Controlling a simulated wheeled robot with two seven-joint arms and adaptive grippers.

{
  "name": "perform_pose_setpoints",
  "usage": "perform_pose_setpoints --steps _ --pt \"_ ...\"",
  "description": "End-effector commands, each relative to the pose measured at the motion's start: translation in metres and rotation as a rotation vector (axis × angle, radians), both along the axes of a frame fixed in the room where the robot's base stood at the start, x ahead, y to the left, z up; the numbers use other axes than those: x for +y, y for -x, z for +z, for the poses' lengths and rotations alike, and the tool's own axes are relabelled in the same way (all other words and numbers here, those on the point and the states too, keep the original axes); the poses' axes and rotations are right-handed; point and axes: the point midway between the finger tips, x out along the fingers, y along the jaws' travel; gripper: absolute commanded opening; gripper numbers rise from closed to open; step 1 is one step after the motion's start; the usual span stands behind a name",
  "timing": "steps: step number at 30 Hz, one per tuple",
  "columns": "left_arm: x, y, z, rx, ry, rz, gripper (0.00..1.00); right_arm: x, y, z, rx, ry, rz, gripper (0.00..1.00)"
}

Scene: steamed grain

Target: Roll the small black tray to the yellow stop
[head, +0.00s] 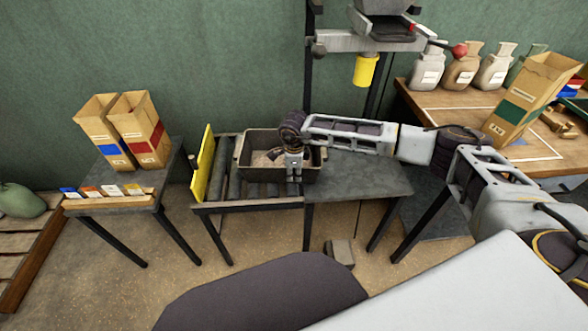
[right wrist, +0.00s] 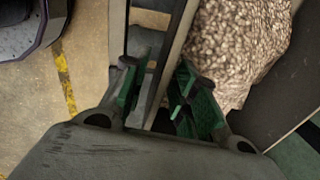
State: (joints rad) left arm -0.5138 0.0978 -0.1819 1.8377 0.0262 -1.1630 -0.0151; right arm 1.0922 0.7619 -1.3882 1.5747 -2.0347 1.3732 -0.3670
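The small black tray (head: 241,163) sits on the rollers and holds pale grain (right wrist: 240,45). The yellow stop (head: 203,164) is an upright plate at the left end of the rollers; bare rollers show between it and the tray. My right gripper (head: 293,176) points down at the tray's near wall. In the right wrist view its green-padded fingers (right wrist: 160,85) are spread apart, with the tray's wall (right wrist: 172,50) running between them and gaps beside it. The fingertips are partly hidden in the head view. My left gripper is out of view.
A flat grey table top (head: 360,176) adjoins the rollers on the right. A side table (head: 110,204) with paper bags (head: 137,130) and small label cards stands left. A yellow cup (head: 365,70) hangs from the stand behind. A wooden bench (head: 450,105) with sacks is at right.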

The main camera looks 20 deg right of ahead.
Motion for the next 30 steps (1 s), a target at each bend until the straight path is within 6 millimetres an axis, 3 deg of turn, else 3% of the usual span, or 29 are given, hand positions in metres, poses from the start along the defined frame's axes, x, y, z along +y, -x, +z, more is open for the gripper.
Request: perform_pose_setpoints --steps 9,16,30 --pt "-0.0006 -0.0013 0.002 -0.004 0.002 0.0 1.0 0.0001 0.0 -0.0008 0.0 0.0 0.001 0.27" --pt "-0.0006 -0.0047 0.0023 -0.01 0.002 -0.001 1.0 0.0001 0.0 -0.0007 0.0 0.0 0.001 0.0" --pt "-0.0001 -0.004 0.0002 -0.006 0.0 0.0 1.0 0.0001 0.0 -0.0005 0.0 0.0 0.0 0.0"
